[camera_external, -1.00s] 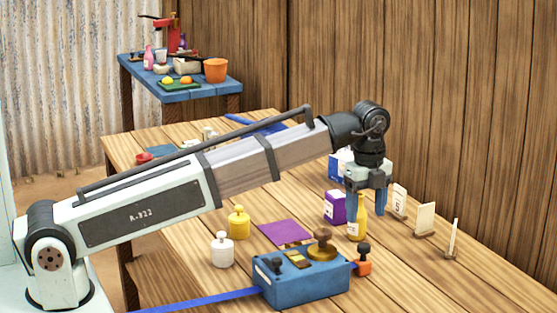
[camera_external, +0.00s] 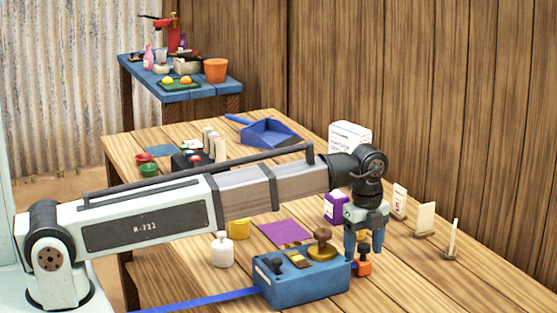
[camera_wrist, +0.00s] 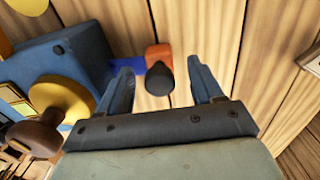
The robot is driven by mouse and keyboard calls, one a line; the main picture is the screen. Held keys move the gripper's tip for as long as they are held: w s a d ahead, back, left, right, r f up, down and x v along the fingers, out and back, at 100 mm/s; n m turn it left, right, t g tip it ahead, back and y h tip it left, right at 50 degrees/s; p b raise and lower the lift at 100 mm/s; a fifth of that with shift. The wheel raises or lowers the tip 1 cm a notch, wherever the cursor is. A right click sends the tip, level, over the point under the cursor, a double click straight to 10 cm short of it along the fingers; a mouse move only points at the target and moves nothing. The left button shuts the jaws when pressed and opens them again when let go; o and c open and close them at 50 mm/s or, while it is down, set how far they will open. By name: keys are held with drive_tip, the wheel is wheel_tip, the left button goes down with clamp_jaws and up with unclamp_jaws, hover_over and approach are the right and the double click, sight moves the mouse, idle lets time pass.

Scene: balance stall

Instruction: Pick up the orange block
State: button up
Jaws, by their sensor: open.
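The orange block (camera_external: 365,268) stands on the wooden table at the right end of the blue box, with a dark knob on top. In the wrist view the orange block (camera_wrist: 157,54) shows behind its dark knob, which hides part of it. My gripper (camera_external: 363,248) is low over the block, its blue fingers pointing down. In the wrist view my gripper (camera_wrist: 161,75) is open, with the knob between its fingers and nothing held. I cannot tell whether the fingers touch the block.
The blue box (camera_external: 295,288) with a brass-and-brown knob stands close to the left of the block. A purple box (camera_external: 335,207) and upright white cards (camera_external: 425,219) stand behind. A white bottle (camera_external: 222,250) and purple mat (camera_external: 285,233) are left. The front right table is clear.

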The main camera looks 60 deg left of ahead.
sight(363, 260)
wheel_tip(363, 260, down, 4)
drive_tip(key=shift+d+f, duration=0.1)
drive_tip(key=shift+d, duration=0.05)
drive_tip(key=c, duration=1.1)
